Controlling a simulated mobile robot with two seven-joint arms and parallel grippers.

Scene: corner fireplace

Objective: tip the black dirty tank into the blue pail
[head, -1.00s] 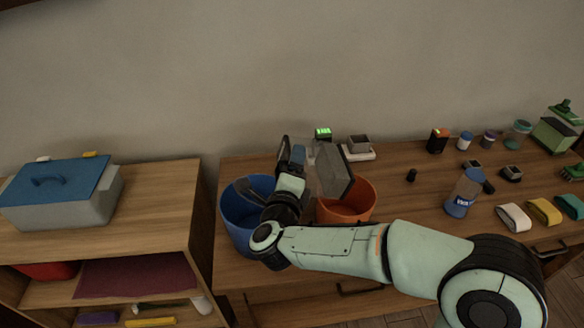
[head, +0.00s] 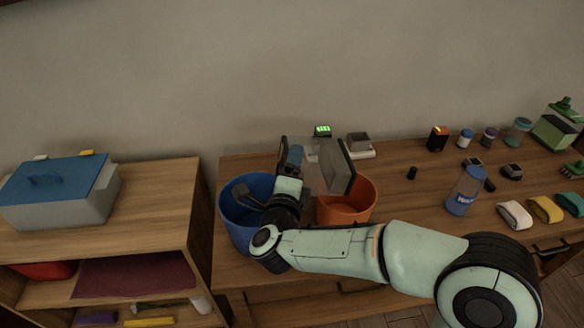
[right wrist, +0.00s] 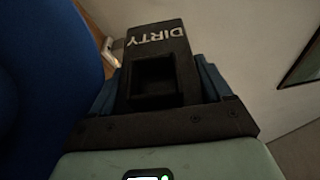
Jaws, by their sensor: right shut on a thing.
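My right gripper (head: 294,157) is shut on the black dirty tank. In the right wrist view the tank's black part, marked "DIRTY" (right wrist: 158,62), sits between the blue fingers. In the head view its see-through grey body with dark edges (head: 328,160) is raised above the table, over the back of an orange bucket as seen from here. The blue pail (head: 232,215) stands left of the gripper, partly hidden by my wrist. Its blue wall also fills the left of the right wrist view (right wrist: 45,75). I cannot tell the tank's contents. My left gripper is out of view.
The orange bucket (head: 345,208) stands close to the pail's right. Behind are a device with a green display (head: 322,131) and a small grey-white unit (head: 359,147). A blue-lidded box (head: 55,180) is on the left shelf.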

